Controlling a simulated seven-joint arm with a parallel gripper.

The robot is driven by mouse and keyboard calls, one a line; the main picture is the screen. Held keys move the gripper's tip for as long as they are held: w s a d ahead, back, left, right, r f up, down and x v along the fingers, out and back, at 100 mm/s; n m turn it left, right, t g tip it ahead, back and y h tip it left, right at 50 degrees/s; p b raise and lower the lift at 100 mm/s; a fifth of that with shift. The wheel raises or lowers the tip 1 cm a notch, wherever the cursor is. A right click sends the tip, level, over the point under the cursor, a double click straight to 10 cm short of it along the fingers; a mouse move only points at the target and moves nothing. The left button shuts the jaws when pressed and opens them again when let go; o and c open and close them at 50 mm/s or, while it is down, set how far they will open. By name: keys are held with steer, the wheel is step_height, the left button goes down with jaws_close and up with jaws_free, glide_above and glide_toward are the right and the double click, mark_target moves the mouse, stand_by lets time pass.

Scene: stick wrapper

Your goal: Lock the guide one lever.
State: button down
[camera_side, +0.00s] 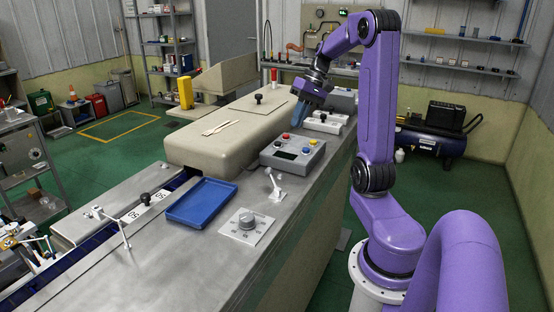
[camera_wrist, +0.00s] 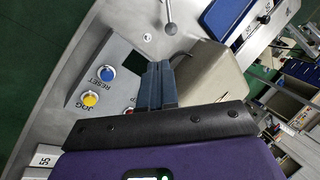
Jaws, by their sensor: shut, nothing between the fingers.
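My gripper (camera_side: 298,112) is shut and empty, its blue-grey fingers pointing down above the far part of the bench, behind the button box. In the wrist view the closed fingers (camera_wrist: 158,85) show beside the button box. A small metal lever with a ball end (camera_side: 272,184) stands on the bench between the button box and the dial; it also shows at the top of the wrist view (camera_wrist: 170,16). A white T-shaped handle (camera_side: 112,222) stands at the near left. No lever carries a readable guide one label, so I cannot tell which is meant. My gripper touches no lever.
The grey button box (camera_side: 293,153) stands on the bench below my gripper. A pale block with a black knob (camera_side: 325,120) lies just beyond. A beige cover (camera_side: 215,140) with wooden sticks is to the left.

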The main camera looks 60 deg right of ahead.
glide_toward(273, 181)
steer(key=w+d+f, duration=0.1)
steer(key=f, duration=0.1)
steer(key=w+d+f, duration=0.1)
steer(key=w, duration=0.1)
steer(key=shift+w+d+f, duration=0.15)
steer(key=shift+d+f, duration=0.05)
steer(key=shift+f, duration=0.2)
steer(key=shift+w+a+f, duration=0.25)
steer(key=shift+a+f, duration=0.1)
steer(key=shift+f, duration=0.05)
